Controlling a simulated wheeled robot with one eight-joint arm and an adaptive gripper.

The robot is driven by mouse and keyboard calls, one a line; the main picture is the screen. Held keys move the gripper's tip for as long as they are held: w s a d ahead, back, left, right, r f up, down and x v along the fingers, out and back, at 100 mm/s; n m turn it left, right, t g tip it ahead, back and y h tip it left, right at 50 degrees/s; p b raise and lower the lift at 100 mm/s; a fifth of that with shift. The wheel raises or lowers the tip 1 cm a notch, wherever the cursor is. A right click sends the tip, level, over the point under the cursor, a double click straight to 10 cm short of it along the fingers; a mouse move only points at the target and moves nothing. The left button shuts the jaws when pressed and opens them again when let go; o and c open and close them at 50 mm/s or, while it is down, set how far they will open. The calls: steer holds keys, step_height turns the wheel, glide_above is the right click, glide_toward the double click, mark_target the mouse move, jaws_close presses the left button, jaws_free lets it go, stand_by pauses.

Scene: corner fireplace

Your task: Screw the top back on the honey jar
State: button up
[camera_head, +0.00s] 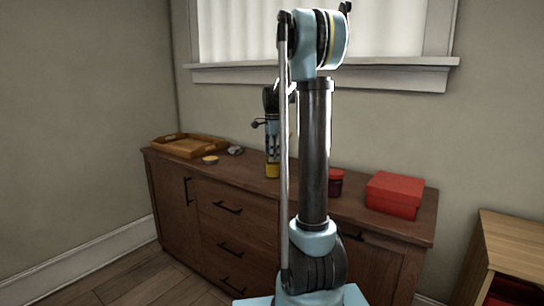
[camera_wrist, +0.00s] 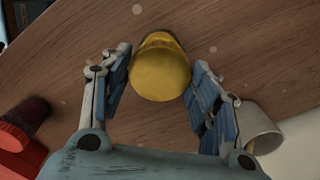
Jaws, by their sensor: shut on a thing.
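My gripper (camera_wrist: 160,85) is shut on a yellow round thing (camera_wrist: 160,72), which looks like the honey jar; one finger is on each side of it. In the head view the yellow thing (camera_head: 272,171) shows under my gripper (camera_head: 272,158), at the dresser top; I cannot tell whether it rests on the wood. Its near face is smooth and round, and I cannot tell whether this is a lid or the jar itself. A small flat yellowish disc (camera_head: 210,160), possibly the top, lies on the dresser to the left.
A wooden tray (camera_head: 188,147) and a small grey object (camera_head: 235,150) are on the dresser (camera_head: 240,182) at left. A dark red jar (camera_head: 335,182) and a red box (camera_head: 394,195) are at right. A white cup (camera_wrist: 258,128) is close to my right-hand finger in the wrist view.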

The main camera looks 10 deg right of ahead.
steer(key=shift+m, duration=1.5)
steer(key=shift+m, duration=2.8)
steer(key=o, duration=1.2)
